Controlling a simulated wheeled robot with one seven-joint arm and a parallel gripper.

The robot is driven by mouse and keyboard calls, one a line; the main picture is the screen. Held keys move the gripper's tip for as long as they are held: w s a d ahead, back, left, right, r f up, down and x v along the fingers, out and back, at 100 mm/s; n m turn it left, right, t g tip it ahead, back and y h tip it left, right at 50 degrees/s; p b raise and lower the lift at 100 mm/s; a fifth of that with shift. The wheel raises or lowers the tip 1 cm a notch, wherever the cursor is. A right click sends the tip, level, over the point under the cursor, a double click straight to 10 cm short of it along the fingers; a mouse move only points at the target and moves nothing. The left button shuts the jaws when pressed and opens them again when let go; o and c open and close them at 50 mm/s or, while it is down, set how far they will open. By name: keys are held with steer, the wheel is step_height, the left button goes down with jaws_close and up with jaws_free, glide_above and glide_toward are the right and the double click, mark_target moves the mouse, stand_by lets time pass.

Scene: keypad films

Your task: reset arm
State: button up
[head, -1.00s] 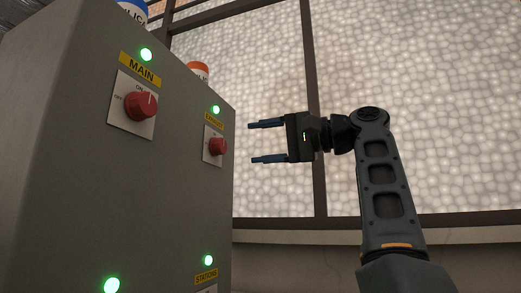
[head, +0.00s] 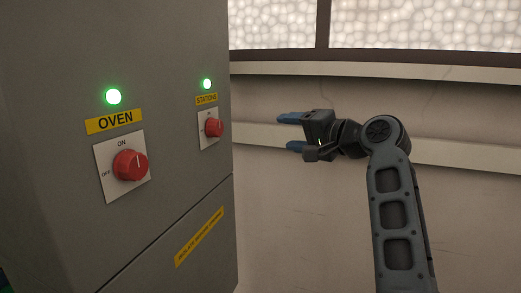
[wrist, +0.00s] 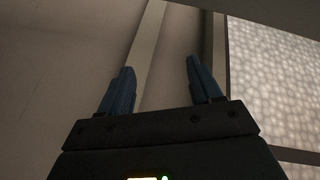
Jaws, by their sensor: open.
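My gripper (head: 288,132) is open and empty, with blue fingers pointing left toward the cabinet. It is in free air, apart from the cabinet's right edge in the head view. In the wrist view my gripper (wrist: 158,85) shows two spread fingers with only wall and window behind them. My arm bends at the elbow, to the right of the gripper in the head view.
A grey cabinet (head: 60,210) fills the left. It has a red OVEN knob (head: 130,165) and a red STATIONS knob (head: 214,128), each under a lit green lamp. A pale wall (head: 310,230) with ledges and a bright window (head: 420,28) stands behind.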

steer(key=s+d+f+t+h, duration=0.1)
steer(key=s+d+f+h, duration=0.1)
steer(key=f, duration=0.5)
steer(key=s+d+f+h, duration=0.1)
steer(key=s+d+f, duration=0.1)
steer(key=f, duration=0.5)
steer(key=s+d+f+h, duration=0.3)
steer(key=s+d+f, duration=0.1)
steer(key=s+f, duration=0.65)
steer(key=s+d+f+h, duration=0.2)
steer(key=s+d+f, duration=0.3)
steer(key=s+f, duration=0.55)
steer(key=s+d+n+h, duration=0.2)
steer(key=s+n, duration=0.1)
steer(key=s, duration=1.8)
steer(key=s+r+n, duration=0.1)
steer(key=s+r, duration=0.4)
steer(key=s, duration=0.2)
steer(key=s+r+n+t, duration=0.1)
steer(key=s+r, duration=0.4)
steer(key=s, duration=0.3)
steer(key=shift+s+a+r+n+h, duration=0.2)
steer(key=shift+s+a+n+h, duration=0.05)
steer(key=shift+a+n+h, duration=0.15)
steer(key=shift+c, duration=0.2)
